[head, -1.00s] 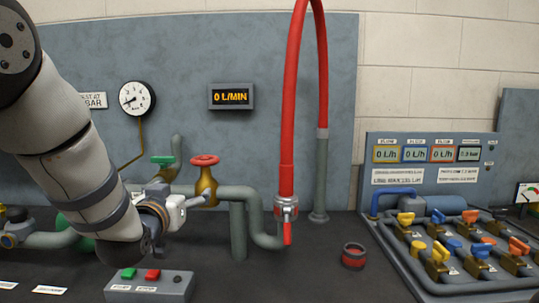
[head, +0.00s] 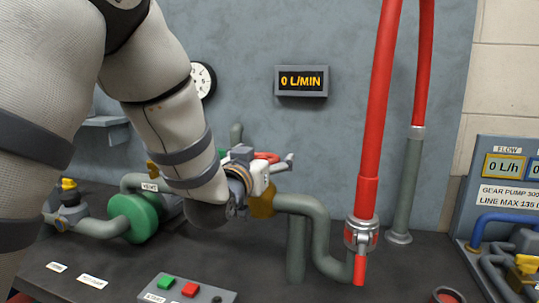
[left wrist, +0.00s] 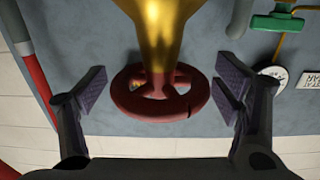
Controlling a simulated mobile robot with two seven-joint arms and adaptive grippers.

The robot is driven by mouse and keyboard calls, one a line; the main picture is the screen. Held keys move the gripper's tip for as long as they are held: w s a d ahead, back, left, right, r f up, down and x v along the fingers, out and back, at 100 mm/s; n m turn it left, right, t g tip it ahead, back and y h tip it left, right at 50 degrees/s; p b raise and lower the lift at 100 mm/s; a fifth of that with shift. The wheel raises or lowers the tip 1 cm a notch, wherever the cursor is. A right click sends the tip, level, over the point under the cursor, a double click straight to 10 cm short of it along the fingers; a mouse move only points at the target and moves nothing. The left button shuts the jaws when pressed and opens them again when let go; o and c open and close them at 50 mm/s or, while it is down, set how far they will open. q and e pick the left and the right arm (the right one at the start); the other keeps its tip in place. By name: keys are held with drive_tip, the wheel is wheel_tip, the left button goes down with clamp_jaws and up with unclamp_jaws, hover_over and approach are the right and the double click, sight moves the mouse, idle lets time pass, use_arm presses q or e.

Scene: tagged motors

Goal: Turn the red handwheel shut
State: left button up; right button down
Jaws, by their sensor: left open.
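The red handwheel (left wrist: 160,94) sits on a brass valve body (left wrist: 158,30) and fills the middle of the left wrist view. In the head view the handwheel (head: 267,157) shows only as a red edge behind my left gripper (head: 272,170), and the brass body (head: 263,203) is partly hidden. My left gripper is open, with one finger pad on each side of the wheel in the left wrist view (left wrist: 160,95) and gaps to both. The display (head: 301,82) reads 0 L/MIN. My right gripper is not in view.
A red hose (head: 378,110) hangs to the pipe right of the valve. A green handle (left wrist: 287,23) is near the wheel. A green pump (head: 135,217) stands left, a button box (head: 182,290) in front. A gauge (head: 202,80) is behind my arm.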

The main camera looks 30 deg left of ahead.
use_arm(q)
drive_tip(key=shift+s+r, duration=0.1)
drive_tip(key=shift+s, duration=0.15)
drive_tip(key=c, duration=1.2)
drive_tip(key=shift+o, duration=0.2)
drive_tip(key=shift+m+h, duration=0.4)
drive_tip(key=shift+h, duration=0.2)
drive_tip(key=m+h, duration=0.2)
drive_tip(key=h, duration=0.2)
drive_tip(key=m+h, duration=0.3)
drive_tip(key=h, duration=0.1)
drive_tip(key=shift+m+g+h, duration=0.3)
drive_tip(key=shift+h, duration=0.1)
drive_tip(key=m+g+h, duration=0.1)
drive_tip(key=m+h, duration=0.1)
drive_tip(key=m+g+h, duration=0.2)
drive_tip(key=h, duration=0.1)
drive_tip(key=shift+f, duration=0.2)
drive_tip(key=shift+d+m+g+h+b, duration=0.1)
drive_tip(key=shift+m+g+h+b, duration=0.25)
drive_tip(key=shift+m+g+h, duration=0.6)
drive_tip(key=shift+r+g+h, duration=0.15)
drive_tip(key=shift+g+h, duration=0.1)
drive_tip(key=shift+h, duration=0.1)
